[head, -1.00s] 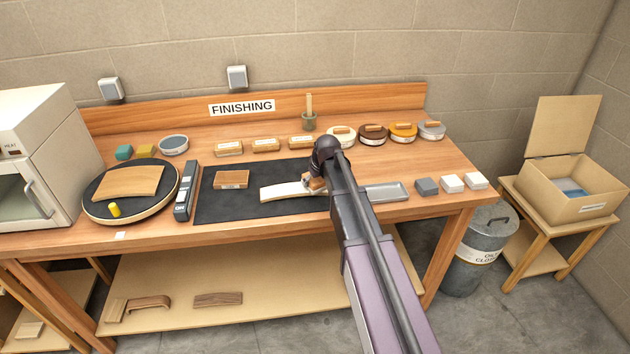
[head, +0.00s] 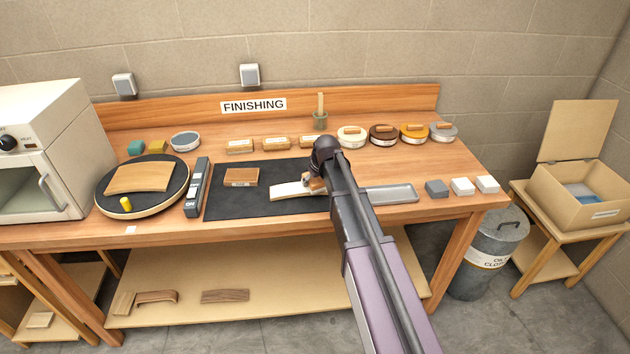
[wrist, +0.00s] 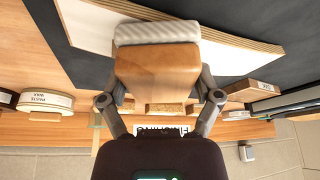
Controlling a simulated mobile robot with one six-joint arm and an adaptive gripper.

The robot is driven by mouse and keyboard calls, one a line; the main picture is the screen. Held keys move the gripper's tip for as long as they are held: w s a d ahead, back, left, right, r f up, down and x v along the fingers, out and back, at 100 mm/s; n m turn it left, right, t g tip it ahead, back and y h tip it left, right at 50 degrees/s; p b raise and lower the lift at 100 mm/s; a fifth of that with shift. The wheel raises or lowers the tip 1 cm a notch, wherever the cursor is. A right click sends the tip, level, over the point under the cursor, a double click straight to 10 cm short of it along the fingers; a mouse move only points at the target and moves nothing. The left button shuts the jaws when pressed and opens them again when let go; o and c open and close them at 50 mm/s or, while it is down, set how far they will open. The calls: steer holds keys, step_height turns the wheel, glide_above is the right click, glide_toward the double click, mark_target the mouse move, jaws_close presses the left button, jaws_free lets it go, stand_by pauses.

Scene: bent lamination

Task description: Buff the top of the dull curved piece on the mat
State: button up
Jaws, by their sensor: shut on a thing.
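A pale curved piece (head: 292,191) with layered edges lies on the black mat (head: 232,207); its right end is hidden by my arm in the head view. It also shows in the wrist view (wrist: 232,56), passing behind the held block. My gripper (wrist: 158,98) is shut on a wooden block (wrist: 158,68) with a pale ribbed pad (wrist: 157,31) on its far face. In the head view my gripper (head: 314,184) is at the right part of the curved piece. The pad overlaps the piece in the wrist view; I cannot tell whether they touch.
A brown block (head: 241,177) lies on the mat's left part. Left are a dark tool (head: 197,187) and a round turntable (head: 178,200) carrying a curved panel. A grey tray (head: 392,194) and small blocks (head: 437,188) stand right. Several tins (head: 352,138) line the back.

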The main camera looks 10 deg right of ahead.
mark_target(282, 188)
steer(key=shift+s+a, duration=0.1)
steer(key=shift+a, duration=1.6)
steer(key=shift+a, duration=0.1)
steer(key=shift+a, duration=1.55)
steer(key=shift+a, duration=0.15)
steer(key=shift+a+f, duration=0.1)
steer(key=shift+a, duration=1.4)
steer(key=shift+a, duration=0.1)
steer(key=shift+a, duration=1.55)
